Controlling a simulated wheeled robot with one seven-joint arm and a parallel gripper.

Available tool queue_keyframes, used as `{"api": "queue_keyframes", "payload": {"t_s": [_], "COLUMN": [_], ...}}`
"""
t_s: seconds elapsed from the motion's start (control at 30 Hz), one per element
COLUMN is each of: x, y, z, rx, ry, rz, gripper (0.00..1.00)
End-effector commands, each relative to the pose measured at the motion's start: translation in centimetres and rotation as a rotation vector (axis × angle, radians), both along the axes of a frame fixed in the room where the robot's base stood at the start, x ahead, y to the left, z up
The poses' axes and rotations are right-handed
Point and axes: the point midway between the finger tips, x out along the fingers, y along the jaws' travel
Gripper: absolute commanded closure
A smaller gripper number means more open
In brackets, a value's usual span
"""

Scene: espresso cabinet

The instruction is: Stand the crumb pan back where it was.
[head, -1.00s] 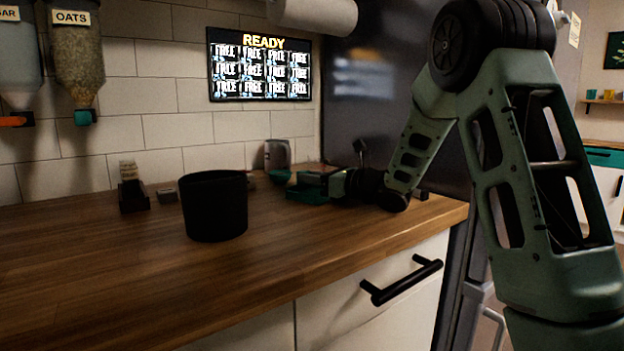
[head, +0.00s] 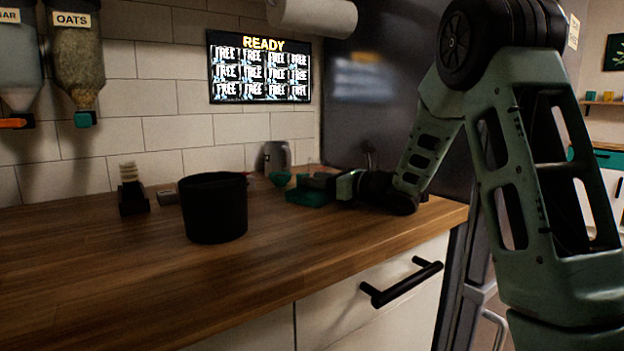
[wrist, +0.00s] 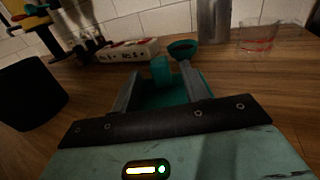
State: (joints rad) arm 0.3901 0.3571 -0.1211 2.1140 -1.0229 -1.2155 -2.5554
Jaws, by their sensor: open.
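The teal crumb pan (head: 308,197) rests on the wooden counter near its back right, beside the fridge. In the wrist view its teal floor and upright block (wrist: 161,70) show between my fingers. My gripper (head: 316,181) is low over the counter at the pan, pointing left in the head view. In the wrist view my gripper (wrist: 164,84) has its two grey fingers apart, one on each side of the teal part. I cannot tell whether either finger touches it. The pan's near side is hidden by my gripper body.
A black bin (head: 215,208) stands left of the pan. A round teal-topped item (wrist: 183,48), a clear measuring cup (wrist: 258,37) and a metal canister (head: 277,156) stand just beyond. A labelled white box (wrist: 128,50) lies near the wall. The front counter is clear.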

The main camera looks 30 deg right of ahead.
Motion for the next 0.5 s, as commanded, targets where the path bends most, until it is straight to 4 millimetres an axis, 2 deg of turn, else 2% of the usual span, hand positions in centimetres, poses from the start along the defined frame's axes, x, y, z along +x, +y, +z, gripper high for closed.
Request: {"api": "queue_keyframes", "payload": {"t_s": [0.3,0.5], "x": [-6.3,-8.6], "y": [-2.8,-3.9], "z": [-0.1,-0.1], "rx": [0.001,0.001], "ry": [0.0,0.0], "rz": [-0.002,0.0], "gripper": [0.55,0.55]}}
